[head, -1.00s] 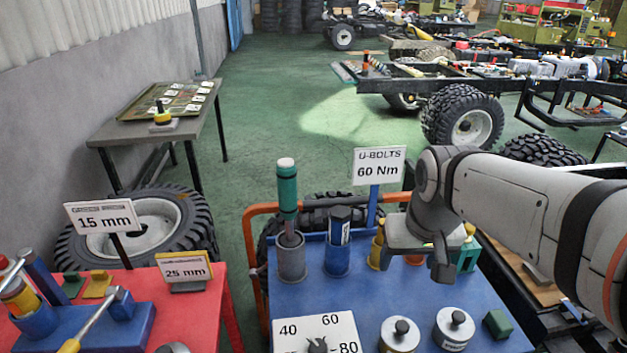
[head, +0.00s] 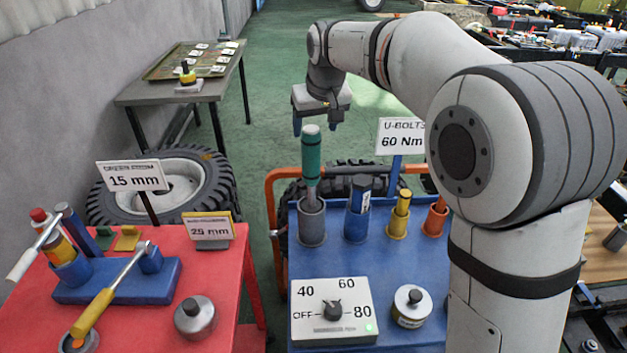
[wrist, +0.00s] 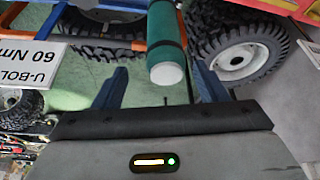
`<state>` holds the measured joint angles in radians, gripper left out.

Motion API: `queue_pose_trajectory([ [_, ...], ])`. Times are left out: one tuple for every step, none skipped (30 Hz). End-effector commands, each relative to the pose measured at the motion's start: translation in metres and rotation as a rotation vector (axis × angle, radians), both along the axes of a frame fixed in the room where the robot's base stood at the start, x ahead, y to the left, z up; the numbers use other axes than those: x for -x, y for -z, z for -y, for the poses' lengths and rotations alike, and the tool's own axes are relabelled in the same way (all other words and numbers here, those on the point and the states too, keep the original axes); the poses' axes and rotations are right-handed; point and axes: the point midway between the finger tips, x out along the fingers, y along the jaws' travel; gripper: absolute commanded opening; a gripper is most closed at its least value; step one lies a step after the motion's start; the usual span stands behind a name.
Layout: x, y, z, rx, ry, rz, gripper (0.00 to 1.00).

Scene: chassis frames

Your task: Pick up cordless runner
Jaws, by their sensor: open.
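A green upright tool (head: 311,158) with dark bands and a pale end cap, which I take to be the cordless runner, stands in a grey cup (head: 312,222) on the blue table. My gripper (head: 316,122) is open and empty, pointing down at the tool's top in the head view. In the wrist view the green tool (wrist: 163,30) runs down from the top edge, its pale cap between the two blue fingers (wrist: 158,82). Neither finger visibly touches it. Its lower end is hidden in the cup.
On the blue table (head: 292,272), a blue holder (head: 357,222), a yellow holder (head: 397,222) and an orange one stand right of the tool. A "60 Nm" sign (head: 400,137) rises behind. A dial box (head: 333,312) sits in front. A red table (head: 225,330) stands left.

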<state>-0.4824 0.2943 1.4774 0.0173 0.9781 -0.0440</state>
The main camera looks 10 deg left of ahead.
Motion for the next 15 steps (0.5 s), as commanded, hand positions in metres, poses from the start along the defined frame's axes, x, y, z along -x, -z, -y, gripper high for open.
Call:
queue_pose_trajectory([
  [-0.002, 0.005, -0.002, 0.0, 0.0, -0.001, 0.66],
  [-0.002, 0.008, -0.004, 0.001, 0.0, -0.002, 0.66],
  [-0.004, 0.013, -0.006, 0.001, 0.0, -0.003, 0.66],
  [-0.005, 0.017, -0.008, 0.001, 0.0, -0.003, 0.66],
  [-0.006, 0.021, -0.01, 0.002, 0.0, -0.003, 0.66],
  [-0.008, 0.026, -0.012, 0.002, 0.001, -0.004, 0.66],
  [-0.01, 0.031, -0.014, 0.002, 0.001, -0.002, 0.66],
  [-0.011, 0.035, -0.014, 0.002, 0.002, -0.003, 0.66],
  [-0.013, 0.039, -0.015, 0.001, 0.002, -0.002, 0.66],
  [-0.014, 0.042, -0.015, 0.001, 0.002, -0.001, 0.66],
  [-0.015, 0.044, -0.016, 0.0, 0.002, 0.0, 0.66],
  [-0.015, 0.046, -0.016, 0.0, 0.002, 0.0, 0.66],
  [-0.016, 0.047, -0.016, 0.0, 0.002, 0.0, 0.66],
  [-0.016, 0.047, -0.016, 0.0, 0.002, 0.0, 0.66],
  [-0.016, 0.048, -0.016, 0.0, 0.002, 0.0, 0.66],
])
